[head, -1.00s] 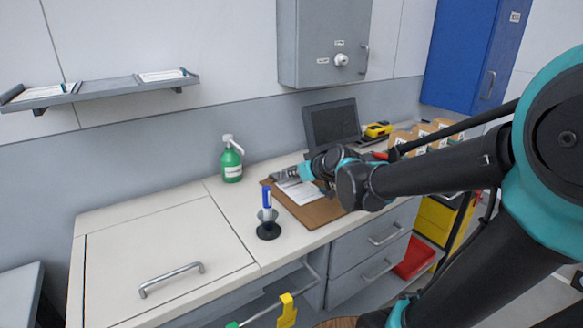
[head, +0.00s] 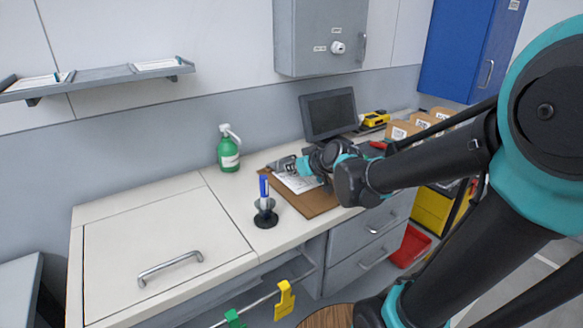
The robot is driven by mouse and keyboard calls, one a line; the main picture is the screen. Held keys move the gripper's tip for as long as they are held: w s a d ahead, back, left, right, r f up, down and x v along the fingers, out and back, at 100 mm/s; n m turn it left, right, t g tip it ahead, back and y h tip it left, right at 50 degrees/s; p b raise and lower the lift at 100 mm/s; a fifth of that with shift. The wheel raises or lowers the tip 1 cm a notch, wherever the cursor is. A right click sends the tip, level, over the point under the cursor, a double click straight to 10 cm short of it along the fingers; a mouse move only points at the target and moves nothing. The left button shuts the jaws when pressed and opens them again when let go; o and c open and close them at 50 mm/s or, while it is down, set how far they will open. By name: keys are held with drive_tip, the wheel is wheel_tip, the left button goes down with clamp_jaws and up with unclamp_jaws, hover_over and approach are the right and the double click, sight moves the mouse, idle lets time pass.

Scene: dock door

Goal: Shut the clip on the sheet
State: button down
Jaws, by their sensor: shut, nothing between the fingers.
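A brown clipboard (head: 311,205) lies on the counter in the head view, with a white sheet (head: 298,183) on it. My gripper (head: 277,167) is over the far left end of the board, at the top of the sheet. It is shut with nothing visible between its fingers. The clip is hidden or too small to make out at my gripper, so I cannot tell whether it is open or shut. My wrist and arm cover the right part of the board.
A blue marker in a dark holder (head: 265,211) stands left of the clipboard. A green pump bottle (head: 228,149) stands behind it. A dark monitor (head: 328,115) and a yellow device (head: 375,119) are at the back. The left counter top (head: 150,225) is clear.

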drive_tip(key=shift+s+d, duration=0.1)
drive_tip(key=shift+v, duration=5.9)
